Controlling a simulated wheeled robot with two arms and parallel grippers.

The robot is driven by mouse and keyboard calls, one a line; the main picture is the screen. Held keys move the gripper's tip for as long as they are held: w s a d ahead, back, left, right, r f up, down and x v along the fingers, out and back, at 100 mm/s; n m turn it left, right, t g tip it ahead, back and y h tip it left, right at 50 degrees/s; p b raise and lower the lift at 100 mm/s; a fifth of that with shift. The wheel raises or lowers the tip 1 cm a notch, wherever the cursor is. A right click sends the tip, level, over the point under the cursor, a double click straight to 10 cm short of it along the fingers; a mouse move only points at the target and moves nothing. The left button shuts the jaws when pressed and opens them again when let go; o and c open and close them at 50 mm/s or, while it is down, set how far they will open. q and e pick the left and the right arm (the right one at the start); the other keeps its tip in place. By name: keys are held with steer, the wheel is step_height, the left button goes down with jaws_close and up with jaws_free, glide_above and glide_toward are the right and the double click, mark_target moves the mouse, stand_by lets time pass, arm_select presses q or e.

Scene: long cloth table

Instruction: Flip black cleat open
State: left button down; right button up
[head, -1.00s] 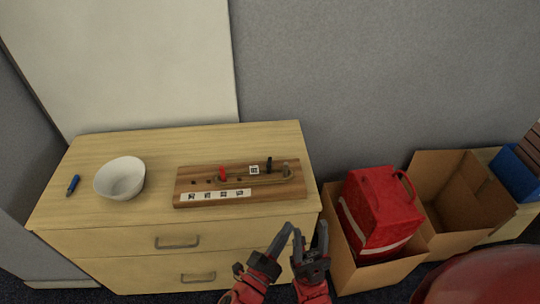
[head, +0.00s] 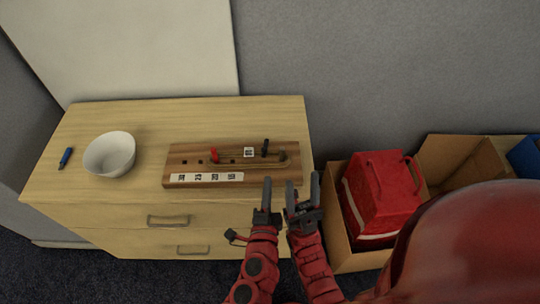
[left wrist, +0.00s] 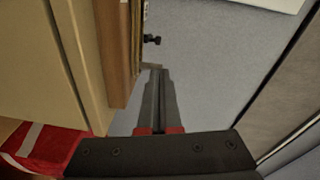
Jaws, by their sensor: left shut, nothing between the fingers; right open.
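A wooden board (head: 195,160) lies on the dresser top, and its edge shows in the left wrist view (left wrist: 120,50). The black cleat (head: 265,147) stands up near the board's right end; a small black part, probably this cleat, shows beyond my fingertips in the left wrist view (left wrist: 152,39). A red cleat (head: 214,155) stands left of it. My left gripper (head: 267,182) is shut and empty, in front of the board's right part, apart from the black cleat. My right gripper (head: 302,188) is open and empty, just right of the left one.
A white bowl (head: 110,153) and a blue marker (head: 66,157) are on the dresser's left (head: 140,110). A cardboard box (head: 342,240) with a red bag (head: 382,195) stands to the right. The dresser's back strip is clear.

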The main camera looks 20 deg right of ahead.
mark_target(268, 165)
arm_select(q)
steer(key=shift+w+d+r, duration=0.1)
steer(key=shift+w+d, duration=0.1)
steer(key=shift+w, duration=0.3)
steer(key=p+x, duration=0.2)
steer(key=x, duration=0.7)
steer(key=shift+p, duration=0.3)
steer(key=shift+a+m+h, duration=0.3)
steer(key=shift+h, duration=0.3)
